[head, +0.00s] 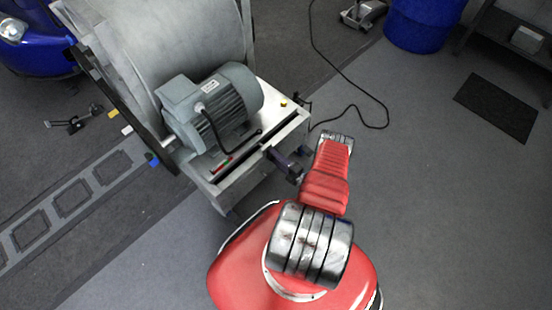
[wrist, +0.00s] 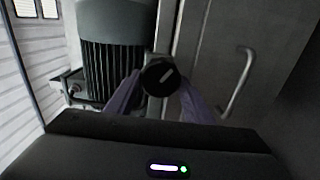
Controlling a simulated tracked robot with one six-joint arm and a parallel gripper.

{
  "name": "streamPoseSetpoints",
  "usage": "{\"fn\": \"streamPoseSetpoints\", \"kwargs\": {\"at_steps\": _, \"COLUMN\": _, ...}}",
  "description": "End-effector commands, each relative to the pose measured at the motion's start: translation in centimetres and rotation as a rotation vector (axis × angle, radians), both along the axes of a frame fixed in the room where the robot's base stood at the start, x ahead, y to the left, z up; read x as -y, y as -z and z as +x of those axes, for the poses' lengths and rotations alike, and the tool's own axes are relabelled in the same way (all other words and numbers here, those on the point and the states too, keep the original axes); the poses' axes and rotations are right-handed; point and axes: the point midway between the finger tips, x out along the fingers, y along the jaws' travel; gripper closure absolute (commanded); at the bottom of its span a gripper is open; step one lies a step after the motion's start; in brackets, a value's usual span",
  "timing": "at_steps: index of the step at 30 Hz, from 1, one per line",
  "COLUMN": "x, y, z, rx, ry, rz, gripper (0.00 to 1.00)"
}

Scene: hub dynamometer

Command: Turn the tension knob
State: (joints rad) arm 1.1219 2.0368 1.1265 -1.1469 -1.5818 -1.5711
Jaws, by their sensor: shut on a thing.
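The tension knob (wrist: 158,73) is a round black knob with a pale slanted mark on its face. It sits near the middle of the wrist view, between the two purple fingers of my gripper (wrist: 161,86). The fingers are shut on it from both sides. The mark leans from lower left to upper right. In the head view my gripper (head: 284,163) is at the front edge of the machine's metal frame (head: 228,187). The knob cannot be made out clearly there.
A grey ribbed motor (head: 218,104) stands on the frame beside a large grey roller (head: 165,38); the motor also shows in the wrist view (wrist: 113,55). A bent handle (wrist: 240,83) is right of the knob. A black cable (head: 345,75) crosses the floor. Floor at right is mostly clear.

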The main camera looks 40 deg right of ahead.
Motion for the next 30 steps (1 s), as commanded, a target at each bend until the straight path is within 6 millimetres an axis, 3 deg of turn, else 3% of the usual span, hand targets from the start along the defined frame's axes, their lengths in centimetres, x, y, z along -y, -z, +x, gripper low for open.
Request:
{"fn": "streamPoseSetpoints", "kwargs": {"at_steps": 1, "x": -0.5, "y": 0.4, "z": -0.1, "rx": -0.009, "ry": -0.006, "rz": 0.007, "gripper": 0.75}}
{"fn": "streamPoseSetpoints", "kwargs": {"at_steps": 2, "x": -0.5, "y": 0.4, "z": -0.1, "rx": -0.009, "ry": -0.006, "rz": 0.007, "gripper": 0.5}}
{"fn": "streamPoseSetpoints", "kwargs": {"at_steps": 9, "x": -0.3, "y": 0.2, "z": -0.1, "rx": -0.006, "ry": -0.003, "rz": 0.005, "gripper": 0.34}}
{"fn": "streamPoseSetpoints", "kwargs": {"at_steps": 20, "x": -0.1, "y": 0.1, "z": -0.4, "rx": -0.003, "ry": -0.001, "rz": 0.003, "gripper": 0.34}}
{"fn": "streamPoseSetpoints", "kwargs": {"at_steps": 30, "x": 0.1, "y": 0.2, "z": -3.7, "rx": -0.004, "ry": 0.002, "rz": 0.004, "gripper": 0.34}}
